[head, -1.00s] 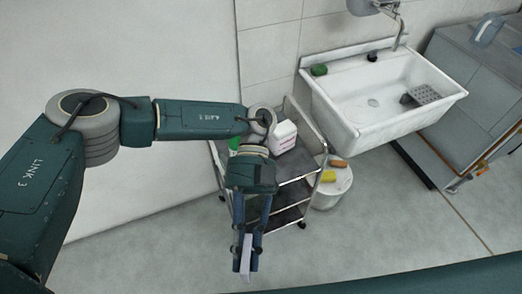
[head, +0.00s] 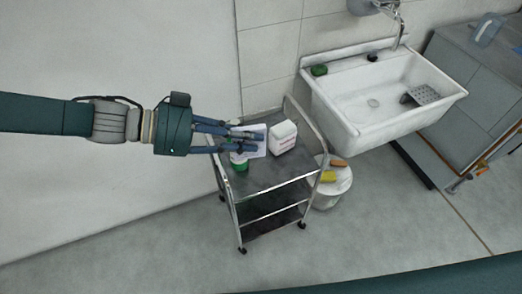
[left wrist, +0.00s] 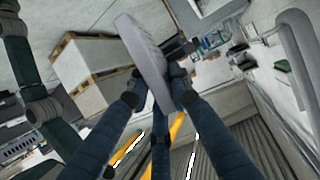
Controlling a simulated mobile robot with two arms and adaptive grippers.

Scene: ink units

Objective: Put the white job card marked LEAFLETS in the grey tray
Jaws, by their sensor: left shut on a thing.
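I cannot make out a grey tray in either view. My right gripper is out of view.
The trolley (head: 262,178) has a dark top shelf with a white container (head: 283,138) and a green-and-white item (head: 239,163). A white sink (head: 375,100) is to the right. The floor in front is clear.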

